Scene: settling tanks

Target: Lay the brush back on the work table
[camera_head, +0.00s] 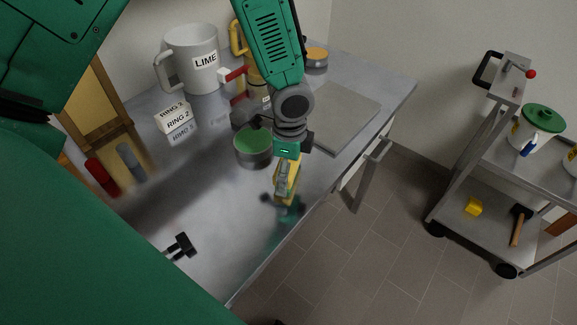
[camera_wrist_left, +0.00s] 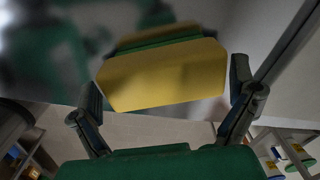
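The brush (camera_wrist_left: 165,78) shows in the left wrist view as a yellow block with a green strip along its far edge. It sits between the two fingers of my left gripper (camera_wrist_left: 165,92). In the head view my left gripper (camera_head: 285,185) points down over the front part of the grey work table (camera_head: 225,215). The brush's yellow body (camera_head: 293,166) shows there, partly hidden behind a finger. A blurred green reflection lies on the tabletop below it. Whether the brush touches the table I cannot tell.
A green-topped tin (camera_head: 253,147) stands close left of my left gripper. A cart (camera_head: 480,215) stands at right.

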